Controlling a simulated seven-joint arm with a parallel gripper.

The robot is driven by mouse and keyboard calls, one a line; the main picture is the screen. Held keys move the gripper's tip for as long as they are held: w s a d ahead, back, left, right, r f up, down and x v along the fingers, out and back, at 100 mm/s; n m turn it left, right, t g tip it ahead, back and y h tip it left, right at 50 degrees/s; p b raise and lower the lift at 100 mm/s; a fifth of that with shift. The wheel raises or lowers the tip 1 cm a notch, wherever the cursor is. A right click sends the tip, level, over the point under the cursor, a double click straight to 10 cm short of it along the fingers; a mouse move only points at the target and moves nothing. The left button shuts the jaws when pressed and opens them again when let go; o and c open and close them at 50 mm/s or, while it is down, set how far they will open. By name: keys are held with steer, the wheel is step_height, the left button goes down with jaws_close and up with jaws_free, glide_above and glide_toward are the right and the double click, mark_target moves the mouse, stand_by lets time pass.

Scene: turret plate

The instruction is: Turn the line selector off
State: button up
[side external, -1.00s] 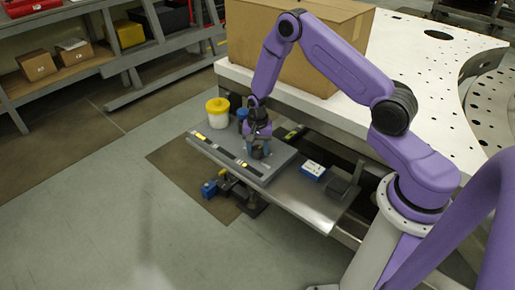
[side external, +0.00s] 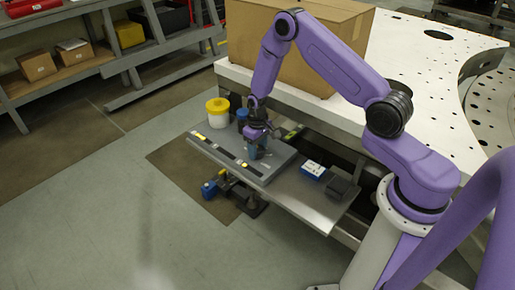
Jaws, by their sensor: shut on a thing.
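My gripper (side external: 257,152) points down at the raised grey plate (side external: 228,139) on the metal shelf. It is shut on a small dark knob there, which I take to be the line selector. The fingers hide most of the knob, so its pointer and its markings cannot be read. The plate has a dark strip with small yellow and white labels along its front edge.
A white tub with a yellow lid (side external: 218,113) and a dark blue container (side external: 242,119) stand behind the plate. A blue-and-white box (side external: 312,170) and a dark block (side external: 340,188) sit to the right. A large cardboard box (side external: 330,50) stands on the white table (side external: 415,50).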

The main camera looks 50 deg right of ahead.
steer(key=n, duration=0.4)
steer(key=shift+n, duration=2.2)
steer(key=o, duration=1.1)
steer(key=shift+c, duration=0.2)
steer(key=shift+r, duration=0.1)
step_height(320, 180, up, 17)
steer(key=shift+r, duration=0.15)
